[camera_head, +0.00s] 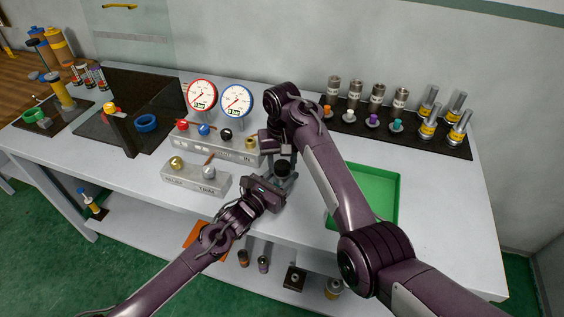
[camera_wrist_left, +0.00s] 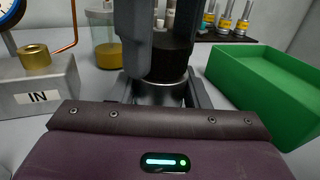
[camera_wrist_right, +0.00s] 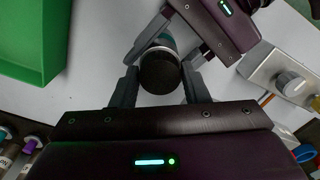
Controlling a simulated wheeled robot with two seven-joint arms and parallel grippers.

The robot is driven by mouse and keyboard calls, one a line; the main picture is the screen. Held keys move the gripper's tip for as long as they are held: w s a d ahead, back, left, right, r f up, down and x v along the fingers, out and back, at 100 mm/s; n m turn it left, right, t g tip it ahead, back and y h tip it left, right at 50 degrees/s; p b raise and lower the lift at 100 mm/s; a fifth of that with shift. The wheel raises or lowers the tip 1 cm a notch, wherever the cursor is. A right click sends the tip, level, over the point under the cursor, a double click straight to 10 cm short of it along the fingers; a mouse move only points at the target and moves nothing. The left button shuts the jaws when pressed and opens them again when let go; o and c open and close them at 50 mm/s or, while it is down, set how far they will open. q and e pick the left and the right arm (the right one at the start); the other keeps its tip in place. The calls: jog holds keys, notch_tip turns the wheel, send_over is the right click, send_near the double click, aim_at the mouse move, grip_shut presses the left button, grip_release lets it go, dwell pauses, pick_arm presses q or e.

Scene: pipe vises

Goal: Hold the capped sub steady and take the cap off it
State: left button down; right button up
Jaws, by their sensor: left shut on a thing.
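The capped sub stands upright near the bench's front, with a black cap (camera_head: 282,168) on its grey metal body (camera_wrist_left: 158,93). My left gripper (camera_head: 279,183) is shut on the metal body from the front, below the cap. My right gripper (camera_head: 280,155) points down from above, its fingers open on either side of the cap. In the right wrist view the cap (camera_wrist_right: 160,72) lies between these fingers, with small gaps apparent. In the left wrist view a right finger partly hides the cap (camera_wrist_left: 173,62). The sub's lower end is hidden.
A green tray (camera_head: 385,178) lies to the right. A grey manifold block with gauges (camera_head: 215,137) and a smaller block (camera_head: 195,179) stand to the left. A dark rack (camera_head: 440,143) with several metal fittings is at the back right. A yellowish jar (camera_wrist_left: 106,50) stands behind the sub.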

jog(key=o, duration=0.3)
jog(key=shift+r, duration=2.25)
jog(key=shift+c, duration=0.3)
notch_tip(320, 180, up, 3)
jog(key=m, duration=0.4)
jog(key=shift+d+f, duration=0.1)
jog(key=shift+f, duration=0.1)
jog(key=shift+r+m, duration=0.25)
jog(key=shift+m, duration=0.55)
jog(key=shift+f, duration=3.85)
